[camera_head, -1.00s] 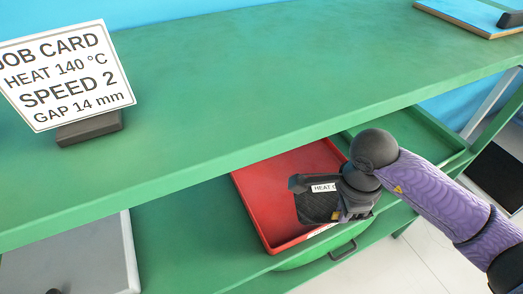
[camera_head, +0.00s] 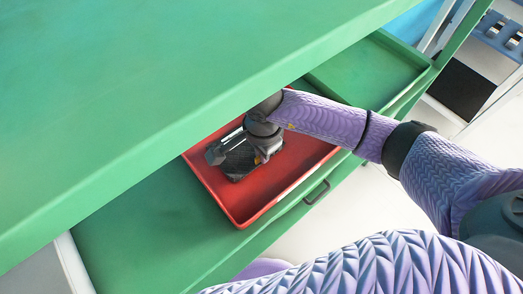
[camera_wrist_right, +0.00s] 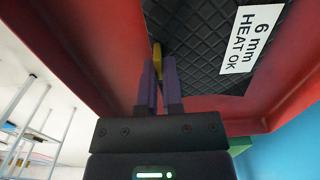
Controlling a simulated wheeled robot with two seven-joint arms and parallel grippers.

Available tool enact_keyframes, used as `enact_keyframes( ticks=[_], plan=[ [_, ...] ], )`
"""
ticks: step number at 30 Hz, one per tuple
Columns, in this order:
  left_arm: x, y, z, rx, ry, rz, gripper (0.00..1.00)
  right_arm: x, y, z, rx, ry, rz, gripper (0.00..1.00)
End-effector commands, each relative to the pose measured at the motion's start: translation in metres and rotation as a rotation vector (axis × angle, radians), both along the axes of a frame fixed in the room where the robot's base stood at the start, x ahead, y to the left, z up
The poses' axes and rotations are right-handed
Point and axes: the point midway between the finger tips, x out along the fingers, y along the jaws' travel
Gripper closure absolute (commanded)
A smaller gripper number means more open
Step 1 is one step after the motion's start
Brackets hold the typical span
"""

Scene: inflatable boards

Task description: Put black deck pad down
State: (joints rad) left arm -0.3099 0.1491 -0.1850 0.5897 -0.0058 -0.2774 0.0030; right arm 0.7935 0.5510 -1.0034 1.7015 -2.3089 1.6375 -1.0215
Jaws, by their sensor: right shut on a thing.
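The black deck pad (camera_head: 239,165) is a dark textured piece inside the red tray (camera_head: 243,215) on the lower shelf, partly covered by my right gripper (camera_head: 252,158). In the right wrist view the pad (camera_wrist_right: 190,60) shows a diamond texture and a white label (camera_wrist_right: 249,40) reading "6 mm HEAT OK". My right gripper (camera_wrist_right: 158,80) is shut on the pad's edge, with a yellow piece (camera_wrist_right: 157,52) at its fingertips. I cannot tell whether the pad touches the tray floor. My left gripper is not in view.
The green bench top (camera_head: 150,90) overhangs the shelf behind and above my right gripper. A green tray (camera_head: 370,72) stands right of the red one. A drawer handle (camera_head: 317,192) is in front. A grey board (camera_head: 45,270) lies at the lower left.

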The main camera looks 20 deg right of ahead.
Motion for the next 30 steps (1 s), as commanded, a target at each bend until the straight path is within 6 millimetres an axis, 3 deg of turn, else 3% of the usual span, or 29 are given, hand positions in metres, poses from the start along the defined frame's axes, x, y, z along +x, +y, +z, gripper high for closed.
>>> enact_keyframes(
  ticks=[5, 11, 20, 23, 30],
  plan=[
    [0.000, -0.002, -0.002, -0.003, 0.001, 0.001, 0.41, 0.000, 0.000, -0.002, 0.000, 0.000, 0.000, 1.00],
    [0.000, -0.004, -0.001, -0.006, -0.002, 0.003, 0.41, 0.000, 0.000, -0.001, 0.000, -0.001, -0.001, 0.57],
    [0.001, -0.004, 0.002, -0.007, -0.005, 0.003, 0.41, 0.000, 0.000, 0.003, -0.001, -0.001, -0.001, 0.57],
    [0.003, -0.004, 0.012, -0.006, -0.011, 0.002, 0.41, 0.001, 0.000, 0.023, -0.001, -0.007, 0.000, 0.57],
    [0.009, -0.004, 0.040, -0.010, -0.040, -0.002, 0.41, 0.001, 0.000, 0.093, -0.001, -0.007, 0.000, 0.57]
  ],
)
